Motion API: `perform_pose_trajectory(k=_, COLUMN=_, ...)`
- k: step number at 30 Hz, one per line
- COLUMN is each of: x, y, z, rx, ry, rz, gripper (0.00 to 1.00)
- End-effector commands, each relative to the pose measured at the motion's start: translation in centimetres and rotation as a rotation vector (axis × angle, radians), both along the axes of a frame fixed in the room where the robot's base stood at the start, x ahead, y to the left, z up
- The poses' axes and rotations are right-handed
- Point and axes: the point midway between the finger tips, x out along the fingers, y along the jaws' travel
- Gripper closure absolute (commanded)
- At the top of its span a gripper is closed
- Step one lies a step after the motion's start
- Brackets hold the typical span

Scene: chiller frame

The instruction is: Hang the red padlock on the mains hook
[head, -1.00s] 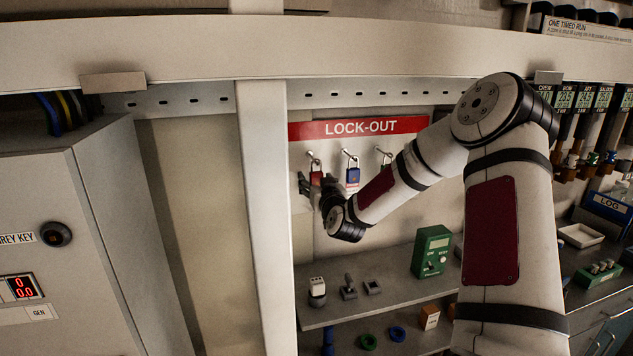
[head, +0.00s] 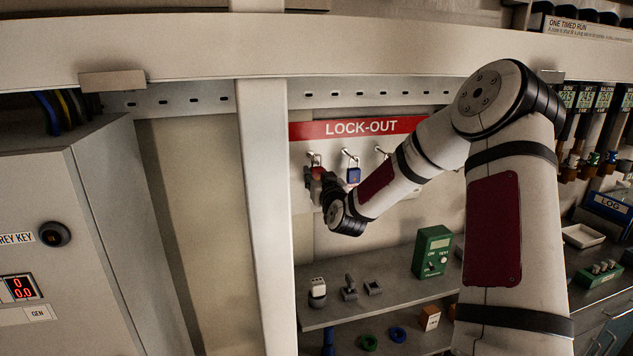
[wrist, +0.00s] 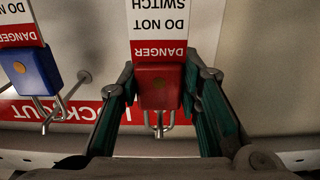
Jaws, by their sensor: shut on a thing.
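The red padlock (wrist: 158,88) is between the two green-padded fingers of my gripper (wrist: 158,80) in the wrist view, which looks upside down. A red and white danger tag (wrist: 158,25) is attached to it. Its shackle is at a metal hook (wrist: 160,125) on the lock-out board; I cannot tell whether the shackle is still threaded on it. In the head view the red padlock (head: 316,172) is partly hidden by my gripper (head: 316,184), at the left hook under the red LOCK-OUT strip (head: 360,128). I cannot make out a hook labelled mains.
A blue padlock (head: 353,175) hangs on the neighbouring hook, close to the right of my gripper in the head view. A white upright (head: 266,220) stands left of the board. Below is a shelf (head: 385,295) with a green tester (head: 431,252) and small parts.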

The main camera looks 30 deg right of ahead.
Motion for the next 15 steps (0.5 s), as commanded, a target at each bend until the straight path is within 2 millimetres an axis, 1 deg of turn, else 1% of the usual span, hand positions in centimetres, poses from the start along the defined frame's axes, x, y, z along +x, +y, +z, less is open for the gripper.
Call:
perform_pose_trajectory(k=5, x=-3.2, y=0.9, z=0.1, rx=-0.004, ry=0.001, rz=0.0, gripper=1.0)
perform_pose_trajectory(k=8, x=-5.6, y=1.6, z=0.1, rx=-0.004, ry=0.002, rz=0.001, gripper=1.0)
perform_pose_trajectory(k=12, x=-9.5, y=2.8, z=0.1, rx=-0.005, ry=0.001, rz=0.001, gripper=1.0)
perform_pose_trajectory(k=15, x=-12.1, y=3.5, z=0.1, rx=-0.004, ry=0.002, rz=0.001, gripper=1.0)
